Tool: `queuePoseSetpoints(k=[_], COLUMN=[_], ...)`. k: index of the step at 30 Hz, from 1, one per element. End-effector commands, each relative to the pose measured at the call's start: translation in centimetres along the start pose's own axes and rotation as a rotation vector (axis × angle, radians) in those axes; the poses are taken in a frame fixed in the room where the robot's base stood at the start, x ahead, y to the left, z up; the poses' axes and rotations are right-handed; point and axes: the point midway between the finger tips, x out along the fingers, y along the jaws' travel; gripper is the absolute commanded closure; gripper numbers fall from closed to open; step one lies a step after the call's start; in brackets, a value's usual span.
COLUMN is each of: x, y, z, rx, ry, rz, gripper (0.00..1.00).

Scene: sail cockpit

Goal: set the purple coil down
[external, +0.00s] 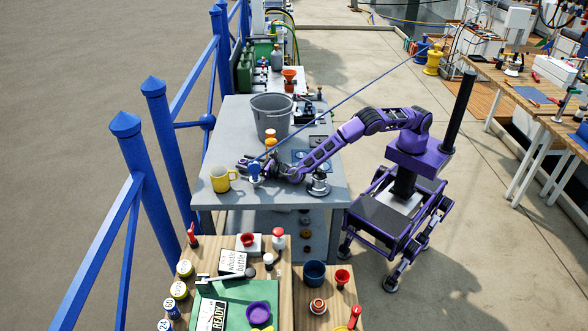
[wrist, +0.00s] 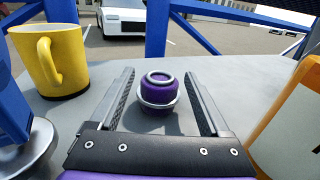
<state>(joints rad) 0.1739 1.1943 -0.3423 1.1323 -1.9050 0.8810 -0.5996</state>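The purple coil (wrist: 158,92) is a small squat purple piece with a silver ring around its middle and another on top. In the wrist view it appears to stand upright on the grey table (wrist: 85,110). My gripper (wrist: 160,75) is open, with one finger on each side of the coil and a visible gap on both sides. In the external view my gripper (external: 247,163) is low over the grey table (external: 225,140), near its left edge. The coil is too small and covered there to make out.
A yellow mug (wrist: 50,60) stands close on the left, also in the external view (external: 221,179). An orange-and-white object (wrist: 290,125) is close on the right. A grey bucket (external: 271,118) stands farther back.

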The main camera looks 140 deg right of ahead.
Motion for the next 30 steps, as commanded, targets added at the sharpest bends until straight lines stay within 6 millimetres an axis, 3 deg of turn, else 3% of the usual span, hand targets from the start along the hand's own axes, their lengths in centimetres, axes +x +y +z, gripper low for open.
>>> queuePoseSetpoints(k=[13, 24, 30], x=[0.0, 0.0, 0.0], y=[0.0, 0.0, 0.0], z=[0.7, 7.5, 9.7], rx=[0.000, 0.001, 0.000], ry=[0.001, -0.001, 0.000], rz=[0.000, 0.001, 0.000], gripper=[0.06, 0.06, 0.06])
